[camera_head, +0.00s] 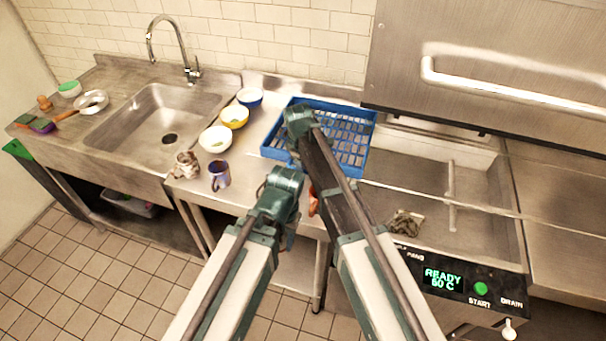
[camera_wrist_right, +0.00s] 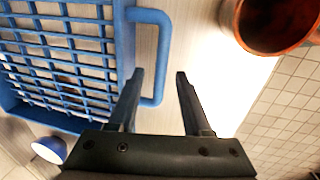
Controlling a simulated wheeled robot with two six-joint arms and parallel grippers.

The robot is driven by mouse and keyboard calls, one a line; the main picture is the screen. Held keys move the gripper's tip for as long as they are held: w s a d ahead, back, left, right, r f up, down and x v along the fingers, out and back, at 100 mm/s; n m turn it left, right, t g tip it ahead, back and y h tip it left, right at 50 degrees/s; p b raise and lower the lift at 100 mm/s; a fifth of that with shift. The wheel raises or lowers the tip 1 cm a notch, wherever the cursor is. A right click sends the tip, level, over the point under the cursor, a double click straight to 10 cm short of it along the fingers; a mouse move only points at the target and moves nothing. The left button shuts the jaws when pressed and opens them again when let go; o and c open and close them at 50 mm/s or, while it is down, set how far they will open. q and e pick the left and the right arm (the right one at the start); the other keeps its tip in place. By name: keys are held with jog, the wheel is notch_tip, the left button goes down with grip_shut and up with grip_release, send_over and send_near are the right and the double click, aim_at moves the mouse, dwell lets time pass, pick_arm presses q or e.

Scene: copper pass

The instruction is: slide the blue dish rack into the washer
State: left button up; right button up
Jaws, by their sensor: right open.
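The blue dish rack (camera_head: 369,135) sits on the steel counter left of the washer, partly hidden by my arms. In the right wrist view the empty rack (camera_wrist_right: 60,60) fills the left, its blue handle (camera_wrist_right: 160,45) facing the fingers. My right gripper (camera_wrist_right: 159,72) is open, with the handle's outer bar between its fingertips in that view; I cannot tell whether they touch. The washer (camera_head: 400,170) stands right of the rack, its hood (camera_head: 480,50) raised and its bay showing. A crumpled dark cloth-like lump (camera_head: 404,223) lies in the bay. My left gripper is not visible.
A copper mug (camera_wrist_right: 272,22) stands close beside the handle. Left of the rack are bowls (camera_head: 215,139), a blue-purple mug (camera_head: 219,175) and a crumpled cloth (camera_head: 185,164). The washer's panel (camera_head: 443,279) reads READY. A sink (camera_head: 165,120) lies farther left.

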jog(key=shift+f, duration=0.35)
grip_shut()
dwell(1.2)
